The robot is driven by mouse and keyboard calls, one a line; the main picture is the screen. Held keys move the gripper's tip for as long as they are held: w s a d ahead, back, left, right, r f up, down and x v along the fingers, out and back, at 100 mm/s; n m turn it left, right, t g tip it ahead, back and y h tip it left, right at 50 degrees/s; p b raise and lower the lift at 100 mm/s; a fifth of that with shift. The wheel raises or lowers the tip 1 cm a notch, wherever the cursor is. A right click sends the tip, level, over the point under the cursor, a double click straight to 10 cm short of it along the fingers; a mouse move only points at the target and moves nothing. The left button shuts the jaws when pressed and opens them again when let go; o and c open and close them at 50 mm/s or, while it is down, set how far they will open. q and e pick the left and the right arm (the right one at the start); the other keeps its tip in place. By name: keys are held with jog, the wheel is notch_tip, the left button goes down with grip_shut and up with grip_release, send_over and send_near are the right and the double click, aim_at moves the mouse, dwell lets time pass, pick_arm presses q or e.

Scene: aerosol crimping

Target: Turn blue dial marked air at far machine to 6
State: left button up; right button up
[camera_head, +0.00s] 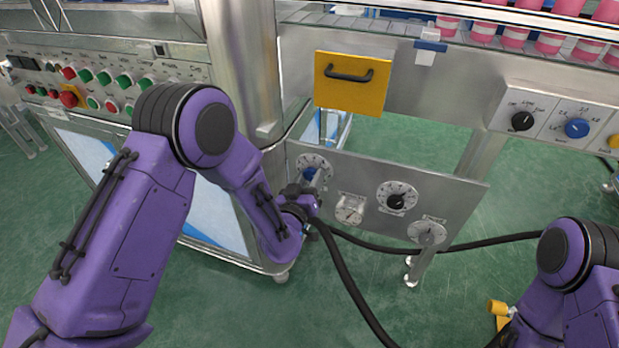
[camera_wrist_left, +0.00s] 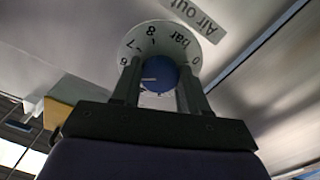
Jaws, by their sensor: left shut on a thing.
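The blue dial (camera_head: 310,174) sits at the upper left of the grey lower panel, on a round white scale. In the left wrist view the blue dial (camera_wrist_left: 158,72) lies between my fingers, under an "Air out" label (camera_wrist_left: 193,17). The scale (camera_wrist_left: 150,33) shows 0, bar, 8, 7 and 6; my fingers hide part of it. A short white mark on the dial points left; its exact reading cannot be told. My left gripper (camera_head: 304,192) is shut on the dial, one finger on each side. My right gripper is not in view; only its arm shows at lower right.
The panel (camera_head: 370,172) also carries a black dial (camera_head: 396,201) and two pale dials (camera_head: 350,210), (camera_head: 427,233). Another blue knob (camera_head: 577,128) is on the right panel. A black cable (camera_head: 345,275) hangs below the panel.

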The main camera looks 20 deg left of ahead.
pick_arm(q)
jog(key=shift+m, duration=1.1)
jog(key=o, duration=1.1)
jog(key=shift+c, duration=0.2)
jog(key=s, duration=1)
jog(key=shift+s+a+p, duration=0.25)
jog(key=shift+p, duration=0.05)
jog(key=shift+f, duration=0.1)
